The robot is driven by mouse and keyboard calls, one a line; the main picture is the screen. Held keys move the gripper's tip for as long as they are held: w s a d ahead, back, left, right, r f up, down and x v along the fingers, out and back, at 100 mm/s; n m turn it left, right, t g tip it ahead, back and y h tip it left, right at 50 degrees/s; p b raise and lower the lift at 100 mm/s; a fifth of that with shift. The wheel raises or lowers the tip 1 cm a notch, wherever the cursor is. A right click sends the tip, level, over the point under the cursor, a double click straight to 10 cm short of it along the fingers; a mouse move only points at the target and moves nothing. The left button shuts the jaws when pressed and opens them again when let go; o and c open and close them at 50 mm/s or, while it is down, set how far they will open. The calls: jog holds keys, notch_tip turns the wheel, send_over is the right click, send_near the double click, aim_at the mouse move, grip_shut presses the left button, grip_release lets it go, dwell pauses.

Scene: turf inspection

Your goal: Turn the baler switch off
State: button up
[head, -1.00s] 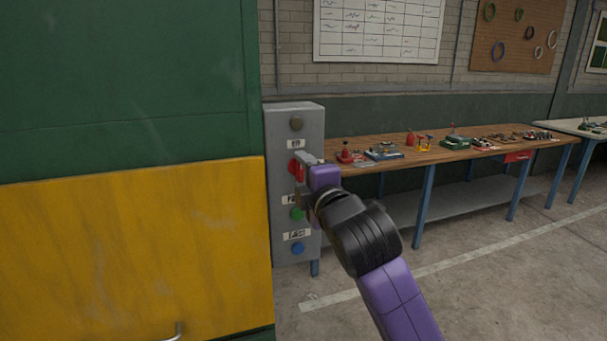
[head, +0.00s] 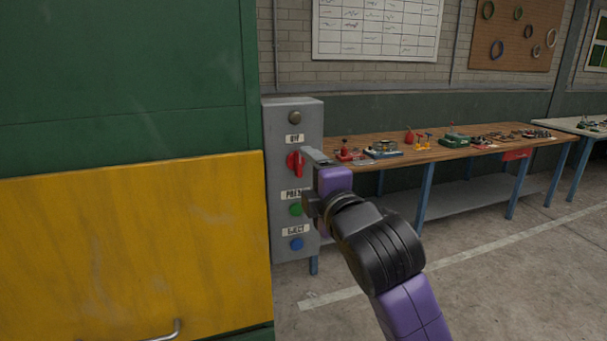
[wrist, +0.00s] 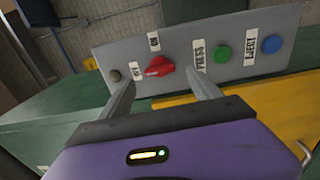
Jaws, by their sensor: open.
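The baler switch (head: 295,164) is a red rotary knob on the grey control panel (head: 280,120). Its handle looks upright in the head view, in line with the OFF label (head: 295,139) above it. In the wrist view, the red knob (wrist: 157,68) lies lengthwise toward the OFF label (wrist: 135,72), and the ON label (wrist: 153,41) is at its far side. My gripper (head: 311,179) is open in front of the panel, just right of the knob. In the wrist view its fingers (wrist: 164,90) are spread and empty, apart from the knob.
A green PRESS button (head: 295,209) and a blue EJECT button (head: 296,244) sit below the knob. A dark round button (head: 295,117) is above. The green and yellow baler (head: 130,240) stands left. A workbench (head: 440,150) with tools is behind my arm.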

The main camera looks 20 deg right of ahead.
jog(key=s, duration=0.3)
jog(key=shift+s+b, duration=0.3)
notch_tip(320, 180, up, 5)
jog(key=s+m+t+y, duration=0.1)
jog(key=s+m+t, duration=0.1)
jog(key=m+t, duration=0.15)
jog(key=s+f+m+h, duration=0.3)
jog(key=s+f+m, duration=1.3)
jog(key=s+f, duration=0.6)
jog(key=s+f+g, duration=0.2)
jog(key=s+f, duration=0.2)
jog(key=s, duration=0.3)
jog(key=s+f+n+g+y, duration=0.1)
jog(key=s+f, duration=0.3)
jog(key=s, duration=0.4)
jog(key=s+f+g+y, duration=0.1)
jog(key=s+f+g, duration=0.2)
jog(key=s, duration=0.4)
jog(key=shift+s+f+g, duration=0.35)
jog(key=shift+f, duration=0.5)
